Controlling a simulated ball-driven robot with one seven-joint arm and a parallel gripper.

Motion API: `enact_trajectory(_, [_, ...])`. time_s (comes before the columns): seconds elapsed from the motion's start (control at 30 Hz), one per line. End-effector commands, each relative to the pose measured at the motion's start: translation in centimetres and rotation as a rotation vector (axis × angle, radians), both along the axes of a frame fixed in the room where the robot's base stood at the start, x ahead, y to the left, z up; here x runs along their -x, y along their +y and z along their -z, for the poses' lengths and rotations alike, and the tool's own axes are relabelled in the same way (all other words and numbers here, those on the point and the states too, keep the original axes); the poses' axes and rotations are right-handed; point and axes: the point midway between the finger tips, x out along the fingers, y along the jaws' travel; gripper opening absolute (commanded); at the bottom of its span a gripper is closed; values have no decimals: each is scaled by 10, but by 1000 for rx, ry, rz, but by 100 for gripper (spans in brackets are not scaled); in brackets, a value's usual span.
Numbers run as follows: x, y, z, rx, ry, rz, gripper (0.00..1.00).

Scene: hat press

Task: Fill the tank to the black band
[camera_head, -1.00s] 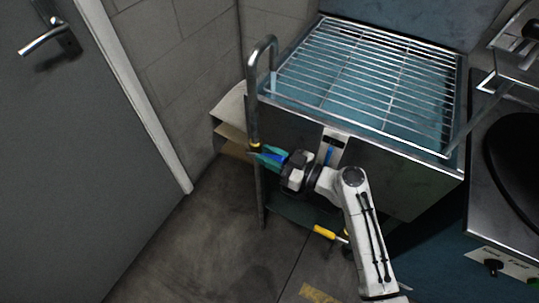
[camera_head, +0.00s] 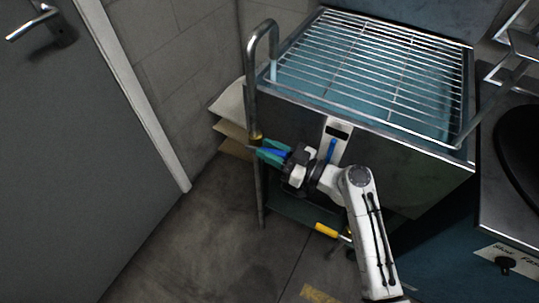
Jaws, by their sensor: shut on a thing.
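The tank (camera_head: 300,118) is a metal box with a wire rack on top and blue water (camera_head: 425,92) under the rack. A bent pipe (camera_head: 250,85) stands at its left corner, its spout over the tank. A pale streak (camera_head: 273,72) hangs below the spout and looks like running water. A white gauge (camera_head: 343,148) on the tank front has a black band (camera_head: 338,131) near its top and a blue column (camera_head: 331,151) whose top is just below or near the band. My gripper (camera_head: 263,152) is shut at the brass valve (camera_head: 256,140) on the pipe; its fingers hide the handle.
A grey door (camera_head: 75,170) and a block wall (camera_head: 165,75) are on the left. Brown and white sheets (camera_head: 232,130) stick out behind the pipe. A yellow-handled tool (camera_head: 326,230) is below the tank. A counter with a dark round top (camera_head: 520,140) and knobs stands at right.

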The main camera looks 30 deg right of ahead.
Motion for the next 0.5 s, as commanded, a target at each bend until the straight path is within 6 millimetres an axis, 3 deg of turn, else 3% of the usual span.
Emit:
enact_trajectory(0.03, [0, -1, 8, -7, -13, 2, 0])
enact_trajectory(0.5, [2, -3, 15, -75, -110, 3, 0])
